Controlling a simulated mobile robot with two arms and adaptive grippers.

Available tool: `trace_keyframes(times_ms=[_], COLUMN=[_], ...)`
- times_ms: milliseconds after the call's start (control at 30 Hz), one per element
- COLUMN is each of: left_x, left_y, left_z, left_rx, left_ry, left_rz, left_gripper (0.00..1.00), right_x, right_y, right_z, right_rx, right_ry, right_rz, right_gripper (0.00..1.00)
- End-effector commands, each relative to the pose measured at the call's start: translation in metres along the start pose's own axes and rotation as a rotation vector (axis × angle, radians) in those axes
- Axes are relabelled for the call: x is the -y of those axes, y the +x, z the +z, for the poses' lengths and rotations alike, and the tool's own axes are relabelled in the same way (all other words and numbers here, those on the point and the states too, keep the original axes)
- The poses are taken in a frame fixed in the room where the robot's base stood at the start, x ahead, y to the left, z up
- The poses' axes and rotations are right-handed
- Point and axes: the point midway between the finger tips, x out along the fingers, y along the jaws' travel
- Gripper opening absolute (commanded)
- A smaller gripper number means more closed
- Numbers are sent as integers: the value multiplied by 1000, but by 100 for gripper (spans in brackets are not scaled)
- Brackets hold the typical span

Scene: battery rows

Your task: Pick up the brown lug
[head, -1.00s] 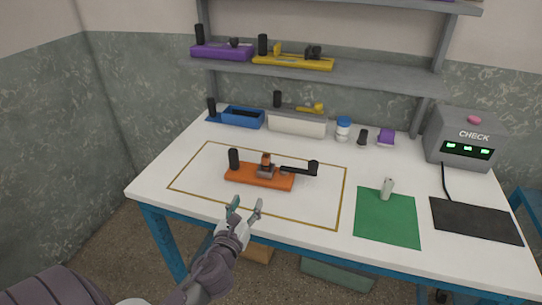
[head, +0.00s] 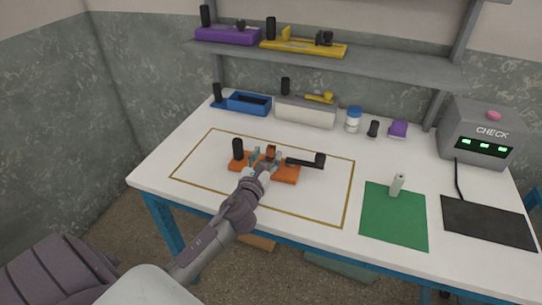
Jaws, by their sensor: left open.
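The brown lug (head: 271,150) is a small upright piece at the middle of the orange base (head: 290,174), which lies inside the yellow outline on the white table. My left gripper (head: 265,156) is open over the front of the base. Its fingertips appear on either side of the lug in the head view; I cannot tell whether they touch it. The gripper hides part of the base and the metal piece under the lug. My right gripper is not in view.
A black post (head: 238,149) stands at the base's left end, and a black lever (head: 305,162) with an upright knob reaches right. A green mat (head: 394,215) with a pale cylinder (head: 397,185) lies to the right. A blue tray (head: 248,103) stands behind.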

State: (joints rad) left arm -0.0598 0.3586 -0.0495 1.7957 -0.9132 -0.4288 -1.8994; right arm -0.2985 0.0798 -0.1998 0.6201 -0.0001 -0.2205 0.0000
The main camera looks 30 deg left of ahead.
Motion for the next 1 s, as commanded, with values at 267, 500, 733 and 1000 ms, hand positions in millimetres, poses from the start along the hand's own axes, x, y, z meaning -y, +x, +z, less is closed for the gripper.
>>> trace_keyframes(times_ms=[267, 500, 733, 1000], left_x=[0, 0, 0, 0], left_y=[40, 44, 44, 44], left_z=[-2, -3, -3, -3], left_rx=[1, 0, 0, 1], left_ry=[-2, -1, -1, -1], left_rz=[1, 1, 1, 1], left_gripper=[54, 54, 26, 0], right_x=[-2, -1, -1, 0], right_y=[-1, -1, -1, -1], right_z=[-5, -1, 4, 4], right_rx=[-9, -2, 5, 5], right_ry=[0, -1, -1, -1], right_rz=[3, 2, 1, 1], right_gripper=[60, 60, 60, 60])
